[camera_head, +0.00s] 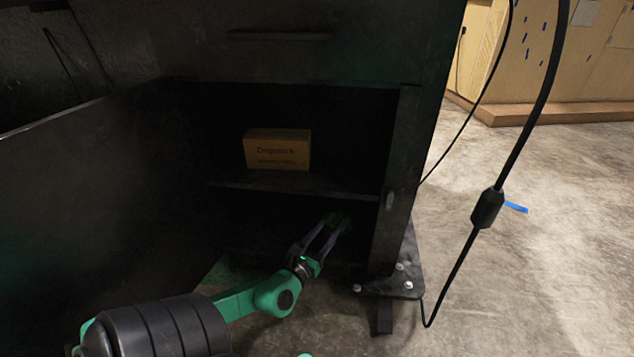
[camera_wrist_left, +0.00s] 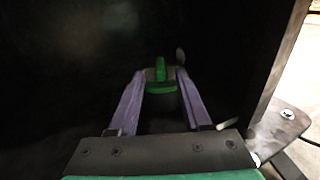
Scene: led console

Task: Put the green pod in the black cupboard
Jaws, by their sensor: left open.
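The black cupboard (camera_head: 405,165) stands open, with a shelf dividing its dark inside. The green pod (camera_head: 338,219) is in the lower compartment, below the shelf. My left gripper (camera_head: 331,230) reaches into that compartment with its fingers at the pod. In the left wrist view the pod (camera_wrist_left: 160,72) shows at the tips of the two open purple fingers (camera_wrist_left: 160,82), roughly centred between them. It is too dark to tell whether the pod rests on the cupboard floor or touches a finger. My right gripper is out of view.
A cardboard box (camera_head: 277,149) stands on the shelf above. The open door (camera_head: 90,200) fills the left side. A foot plate with bolts (camera_head: 395,284) juts out at the cupboard's lower right. A black cable (camera_head: 487,208) hangs at the right, over open concrete floor.

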